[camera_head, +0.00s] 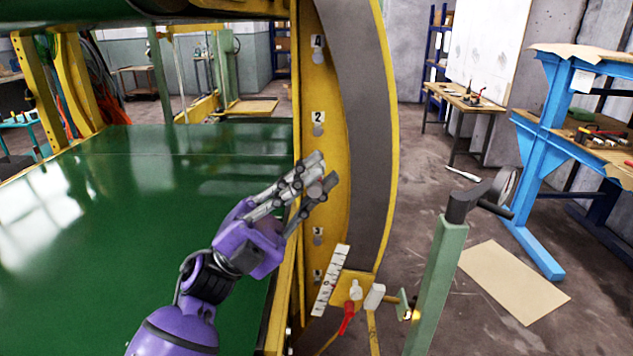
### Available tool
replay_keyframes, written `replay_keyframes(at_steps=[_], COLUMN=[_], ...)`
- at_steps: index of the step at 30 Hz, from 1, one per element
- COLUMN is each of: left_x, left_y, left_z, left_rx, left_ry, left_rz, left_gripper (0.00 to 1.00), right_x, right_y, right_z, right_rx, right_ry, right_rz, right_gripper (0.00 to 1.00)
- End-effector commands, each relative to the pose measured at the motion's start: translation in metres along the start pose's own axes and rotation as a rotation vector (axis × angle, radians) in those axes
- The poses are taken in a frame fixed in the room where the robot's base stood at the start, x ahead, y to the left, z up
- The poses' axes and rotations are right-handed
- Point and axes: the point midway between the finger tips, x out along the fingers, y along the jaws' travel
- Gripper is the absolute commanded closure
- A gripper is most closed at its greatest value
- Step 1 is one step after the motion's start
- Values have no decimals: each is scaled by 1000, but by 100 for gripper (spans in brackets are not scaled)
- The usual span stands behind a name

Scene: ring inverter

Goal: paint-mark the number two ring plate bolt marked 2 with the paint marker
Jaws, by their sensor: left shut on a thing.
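The yellow ring plate (335,95) stands upright at the centre, with a grey band along its right side. The label 2 (318,117) is on it, and the number two bolt (318,131) is a small grey round head just below that label. My left gripper (323,171) is in front of the plate, a little below this bolt and apart from it in the picture. Its fingers are closed on a slim thing, likely the paint marker, which the fingers mostly hide. My right gripper is not in view.
Another bolt (318,56) sits higher on the plate, with more labels lower down. A green table surface (150,200) fills the left. A green post with a handwheel (436,280) stands right of the plate. A blue workbench (540,150) is farther right.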

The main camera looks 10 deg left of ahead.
Motion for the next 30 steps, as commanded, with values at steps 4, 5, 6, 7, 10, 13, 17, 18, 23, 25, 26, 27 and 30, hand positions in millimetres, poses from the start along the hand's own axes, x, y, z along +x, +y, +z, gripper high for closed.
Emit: replay_keyframes(at_steps=[4,5,6,7,10,13,17,18,23,25,26,27,30], left_x=[8,8,10,10,11,11,10,9,9,9,10,10,11], left_y=[-6,-7,-8,-9,-10,-10,-9,-9,-9,-9,-9,-10,-10], left_z=[-3,-4,-4,-4,-5,-5,-5,-5,2,8,12,15,25], left_rx=[36,39,43,45,46,46,45,45,45,45,45,45,44], left_ry=[72,79,86,89,93,92,90,89,89,88,88,89,89], left_rz=[1,1,1,1,1,1,1,1,0,1,1,1,0], left_gripper=[100,100,100,100,100,100,100,100,100,100,100,100,100], right_x=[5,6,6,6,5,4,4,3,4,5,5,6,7], right_y=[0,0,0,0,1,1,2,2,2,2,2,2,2], right_z=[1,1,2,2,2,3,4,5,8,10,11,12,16], right_rx=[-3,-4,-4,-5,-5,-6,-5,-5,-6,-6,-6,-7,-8], right_ry=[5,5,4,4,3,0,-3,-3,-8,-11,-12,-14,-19], right_rz=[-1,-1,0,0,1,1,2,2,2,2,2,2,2], right_gripper=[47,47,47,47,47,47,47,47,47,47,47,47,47])
